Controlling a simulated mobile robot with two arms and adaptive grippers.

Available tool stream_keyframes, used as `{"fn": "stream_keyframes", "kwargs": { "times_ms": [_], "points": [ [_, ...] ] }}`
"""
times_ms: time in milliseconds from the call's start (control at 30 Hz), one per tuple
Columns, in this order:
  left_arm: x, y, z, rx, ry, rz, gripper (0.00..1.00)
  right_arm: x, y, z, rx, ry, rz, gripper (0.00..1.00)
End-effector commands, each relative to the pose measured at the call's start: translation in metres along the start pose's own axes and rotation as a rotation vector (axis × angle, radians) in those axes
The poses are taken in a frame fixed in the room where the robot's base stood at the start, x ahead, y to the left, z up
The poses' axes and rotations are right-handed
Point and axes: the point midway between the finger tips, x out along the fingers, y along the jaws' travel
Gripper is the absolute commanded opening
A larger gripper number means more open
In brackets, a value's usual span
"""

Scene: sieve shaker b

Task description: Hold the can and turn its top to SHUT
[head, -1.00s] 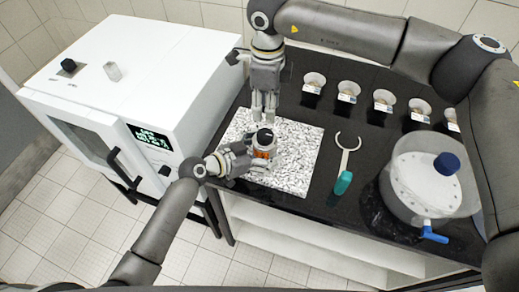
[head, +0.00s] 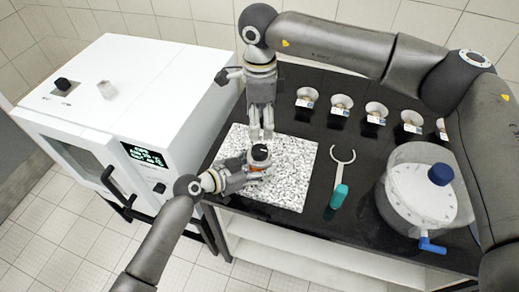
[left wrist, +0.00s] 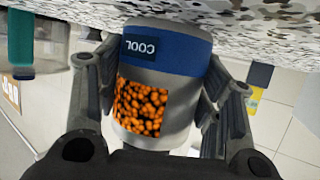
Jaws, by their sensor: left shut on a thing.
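The can (head: 255,168) stands upright on the speckled mat (head: 293,180) in the head view, with a black top (head: 260,151). In the left wrist view the can (left wrist: 150,65) appears upside down. It is grey, with a blue band reading COOL and an orange speckled window. My left gripper (head: 246,172) comes in from the left and is shut around the can's body; its fingers show on both sides in the left wrist view (left wrist: 155,100). My right gripper (head: 261,137) points down just behind the black top, with a narrow gap between its fingers. Contact with the top is unclear. The SHUT mark is not readable.
A white oven-like cabinet (head: 125,100) stands at left. A teal-handled forked tool (head: 339,193) lies right of the mat. A round machine with a blue knob (head: 440,174) stands at right. Several small cups (head: 341,102) line the back of the black table.

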Motion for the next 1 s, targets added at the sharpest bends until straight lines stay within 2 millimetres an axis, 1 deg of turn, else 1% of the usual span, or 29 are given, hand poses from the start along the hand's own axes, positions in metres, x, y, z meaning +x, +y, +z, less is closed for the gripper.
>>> {"fn": "stream_keyframes", "kwargs": {
  "times_ms": [100, 300, 433, 533, 667, 1000],
  "points": [
    [0.000, 0.000, 0.000, 0.001, 0.000, 0.000, 0.21, -0.006, 0.000, 0.000, -0.187, -0.001, 0.000, 0.62],
    [0.000, 0.000, 0.000, 0.001, -0.001, 0.000, 0.21, -0.014, -0.001, -0.001, -0.445, 0.000, -0.001, 0.62],
    [0.000, 0.000, 0.000, 0.001, -0.001, 0.000, 0.21, -0.016, -0.001, -0.001, -0.537, 0.000, -0.001, 0.62],
    [0.000, 0.000, 0.000, 0.001, -0.001, 0.000, 0.21, -0.013, 0.000, -0.001, -0.566, 0.000, 0.001, 0.62],
    [0.000, 0.000, 0.000, 0.001, -0.001, 0.000, 0.21, 0.003, 0.000, -0.001, -0.570, 0.000, 0.002, 0.62],
    [0.000, 0.000, 0.000, 0.001, -0.001, 0.000, 0.21, 0.070, 0.000, -0.001, -0.568, -0.001, 0.002, 0.62]
  ]
}}
